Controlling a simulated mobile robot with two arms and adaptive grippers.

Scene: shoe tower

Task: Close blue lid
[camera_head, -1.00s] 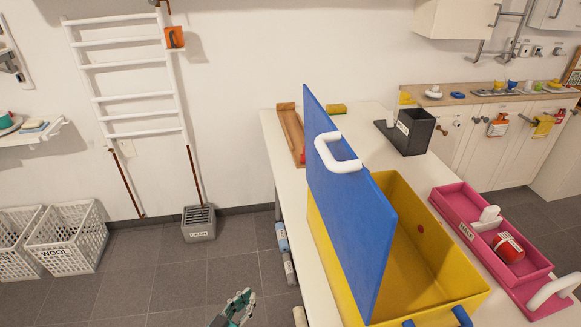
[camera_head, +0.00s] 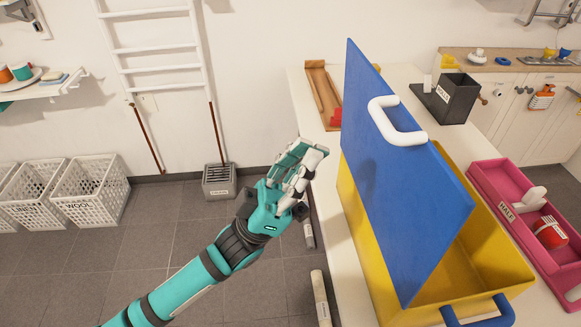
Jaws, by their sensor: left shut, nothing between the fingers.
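The blue lid (camera_head: 405,180) stands raised and nearly upright along the left side of the yellow box (camera_head: 485,250). A white handle (camera_head: 397,124) sticks out from the lid's left face, near its top. The box is open, and its inside shows to the right of the lid. My left gripper (camera_head: 312,158) is shut and empty. It is to the left of the lid, with its fingers pointing up and right, apart from the lid and the handle. My right gripper is not in view.
The box stands on a white table (camera_head: 388,77). A pink tray (camera_head: 500,200) with a red item (camera_head: 550,232) is right of the box. A dark holder (camera_head: 455,98) and a wooden tray (camera_head: 322,92) are behind. White baskets (camera_head: 90,192) stand on the floor at left.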

